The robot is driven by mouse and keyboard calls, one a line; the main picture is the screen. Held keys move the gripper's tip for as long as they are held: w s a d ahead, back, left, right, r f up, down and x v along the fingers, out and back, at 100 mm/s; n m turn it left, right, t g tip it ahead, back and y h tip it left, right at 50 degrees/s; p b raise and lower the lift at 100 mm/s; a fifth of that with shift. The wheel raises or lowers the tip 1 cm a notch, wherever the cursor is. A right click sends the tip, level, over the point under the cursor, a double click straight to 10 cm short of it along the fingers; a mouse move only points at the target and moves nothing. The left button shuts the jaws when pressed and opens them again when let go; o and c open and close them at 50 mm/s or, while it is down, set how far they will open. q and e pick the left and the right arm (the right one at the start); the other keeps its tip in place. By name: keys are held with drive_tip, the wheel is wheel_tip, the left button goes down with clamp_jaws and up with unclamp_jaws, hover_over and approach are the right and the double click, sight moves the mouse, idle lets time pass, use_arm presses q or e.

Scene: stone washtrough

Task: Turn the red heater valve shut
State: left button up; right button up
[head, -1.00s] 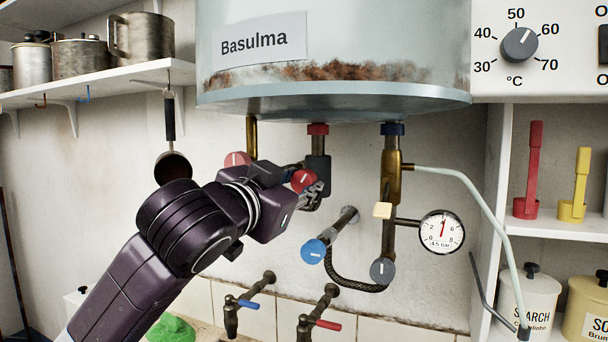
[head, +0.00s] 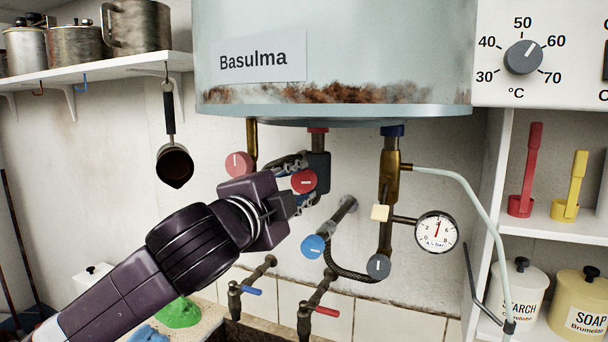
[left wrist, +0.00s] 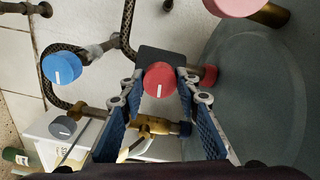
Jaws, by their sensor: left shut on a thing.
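The red heater valve (head: 304,181) is a round red knob with a white mark, on a dark valve body (head: 320,172) below the boiler. Its mark lies about level in the head view. In the left wrist view the red knob (left wrist: 160,79) sits between my blue-padded fingertips, its mark pointing up and down in that picture. My left gripper (head: 297,183) comes in from the left and is shut on the knob, one finger above and one below; it also shows in the left wrist view (left wrist: 158,84). My right gripper is in neither view.
A paler red knob (head: 239,165) is close left of my gripper. A blue knob (head: 313,246), a grey knob (head: 379,266) and a pressure gauge (head: 437,232) are below and right. The boiler (head: 350,60) hangs just above. Two taps stick out below.

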use_arm(q)
drive_tip(key=shift+a+r+m+p, duration=0.1)
drive_tip(key=shift+r+m+p, duration=0.25)
drive_tip(key=shift+m, duration=0.25)
drive_tip(key=o, duration=0.9)
drive_tip(key=shift+o, duration=1.2)
drive_tip(key=shift+w+f, duration=0.1)
drive_tip(key=shift+w, duration=0.05)
drive_tip(key=shift+w+d+f, duration=0.1)
drive_tip(key=shift+d+f, duration=0.05)
drive_tip(key=shift+d, duration=0.1)
